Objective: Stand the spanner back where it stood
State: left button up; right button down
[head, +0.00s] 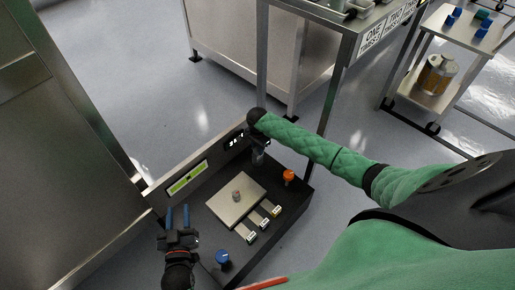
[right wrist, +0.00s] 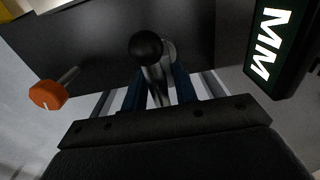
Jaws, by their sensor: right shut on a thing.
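The console carries a pale square plate (head: 222,207) with a small part (head: 236,196), an orange knob (head: 289,176), a blue knob (head: 222,257), several labelled bars (head: 264,222) and a green display (head: 187,178). A lettered display (right wrist: 270,45) is close on the right. A steel cabinet stands left.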

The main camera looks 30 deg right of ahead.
pick_arm(q)
jog(key=shift+s+f+g, duration=0.15)
jog(key=shift+f+g, duration=0.15)
jog(key=shift+f, duration=0.5)
jog(key=shift+f, duration=0.1)
pick_arm(e)
jog(key=c, duration=1.1)
grip_release()
jog(key=shift+f, duration=0.1)
jog(key=shift+r, duration=0.35)
notch_tip(320, 180, up, 5)
jog(key=shift+r+p, duration=0.1)
jog(key=shift+p, duration=0.5)
pick_arm(q)
jog(key=s+f+g+y, duration=0.1)
jog(key=s+f+g, duration=0.3)
jog(key=f, duration=0.6)
jog(key=s+a+f+g+p, duration=0.1)
jog(key=s+f+g, duration=0.2)
jog(key=s+f, duration=0.4)
notch_tip(320, 180, down, 4)
jog(key=shift+r+g+y, duration=0.1)
jog(key=shift+g+y, duration=0.3)
pick_arm(e)
notch_tip(320, 180, up, 6)
jog(key=shift+r, duration=0.15)
